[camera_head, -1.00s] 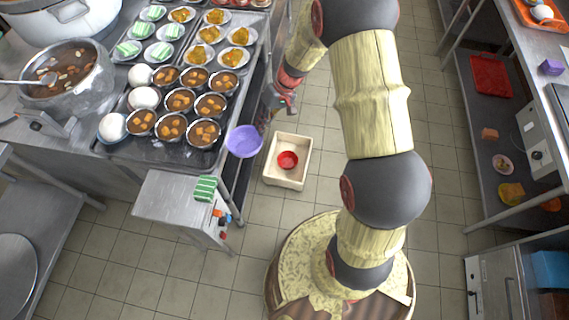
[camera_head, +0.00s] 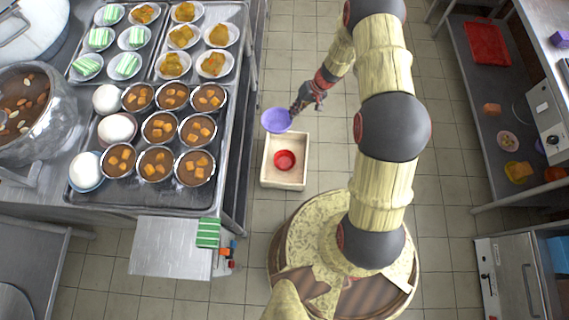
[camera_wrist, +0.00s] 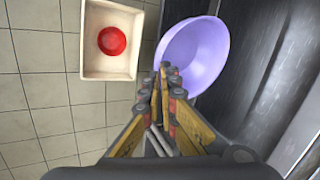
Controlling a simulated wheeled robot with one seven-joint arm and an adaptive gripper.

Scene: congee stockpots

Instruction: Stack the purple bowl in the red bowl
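The purple bowl (camera_head: 276,120) is held at its rim by my gripper (camera_head: 299,104), above the top edge of the cream bin. In the wrist view, the purple bowl (camera_wrist: 192,55) is just beyond the fingertips of my gripper (camera_wrist: 165,72), which are close together on its near rim. The red bowl (camera_head: 285,160) sits inside the cream bin (camera_head: 303,162), near its middle. In the wrist view, the red bowl (camera_wrist: 112,41) lies to the left of the purple bowl, apart from it and lower.
A steel counter with a tray of filled bowls (camera_head: 160,128) stands left of the bin. A small steel table (camera_head: 170,248) with a green striped block (camera_head: 208,232) is at lower left. Shelving (camera_head: 500,125) stands at the right.

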